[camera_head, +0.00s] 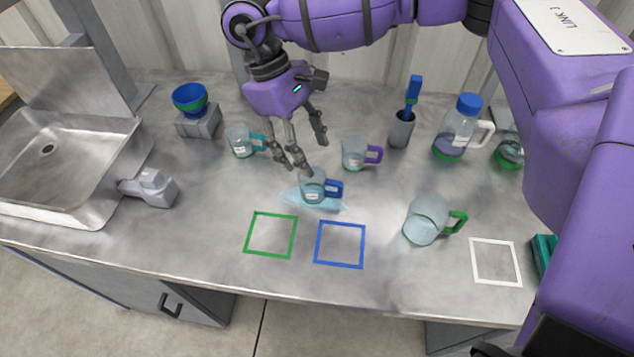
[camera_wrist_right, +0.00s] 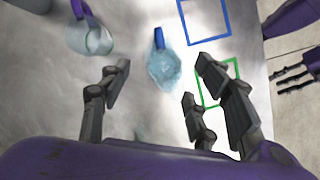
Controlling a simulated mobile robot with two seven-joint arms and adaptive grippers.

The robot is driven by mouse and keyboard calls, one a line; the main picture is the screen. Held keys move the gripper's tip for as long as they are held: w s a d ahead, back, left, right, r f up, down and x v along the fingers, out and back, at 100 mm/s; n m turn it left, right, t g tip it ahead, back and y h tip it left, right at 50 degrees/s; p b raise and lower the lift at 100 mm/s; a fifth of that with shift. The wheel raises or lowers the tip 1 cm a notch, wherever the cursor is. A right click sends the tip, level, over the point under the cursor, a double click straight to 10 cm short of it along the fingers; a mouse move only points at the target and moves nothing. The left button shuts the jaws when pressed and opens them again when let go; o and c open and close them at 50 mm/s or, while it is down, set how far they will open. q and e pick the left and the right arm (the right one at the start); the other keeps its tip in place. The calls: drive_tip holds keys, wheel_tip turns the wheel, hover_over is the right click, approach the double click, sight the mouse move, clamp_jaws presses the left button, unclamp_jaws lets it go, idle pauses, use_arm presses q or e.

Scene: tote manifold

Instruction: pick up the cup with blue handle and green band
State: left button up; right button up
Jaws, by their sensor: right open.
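The cup with the blue handle (camera_head: 313,187) is a clear cup standing upright mid-counter, in a light-blue wet-looking patch (camera_head: 330,204). Its handle points right; its band is too small to make out. In the right wrist view the cup (camera_wrist_right: 166,72) lies beyond the fingers, handle towards the top. My right gripper (camera_head: 304,150) is open and empty, pointing down just above and behind the cup, apart from it; its spread fingers (camera_wrist_right: 172,88) also show in the wrist view. Fingers that look like my left gripper (camera_wrist_right: 292,77) show at that view's right edge, over the floor.
A teal-handled cup (camera_head: 240,142) and a purple-handled cup (camera_head: 354,153) stand close by. A green-handled jug (camera_head: 424,222) is to the right. Green (camera_head: 250,233) and blue (camera_head: 319,242) square outlines lie in front on clear counter. A sink (camera_head: 60,165) is at the left.

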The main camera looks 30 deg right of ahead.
sight(321, 187)
drive_tip(key=x, duration=0.3)
drive_tip(key=p+x, duration=0.1)
drive_tip(key=shift+w+a+f, duration=0.25)
drive_tip(key=shift+a+f, duration=0.1)
drive_tip(key=shift+a, duration=0.05)
drive_tip(key=shift+s+d+f, duration=0.15)
drive_tip(key=shift+s+f, duration=0.05)
drive_tip(key=shift+f, duration=0.4)
drive_tip(key=c, duration=1.1)
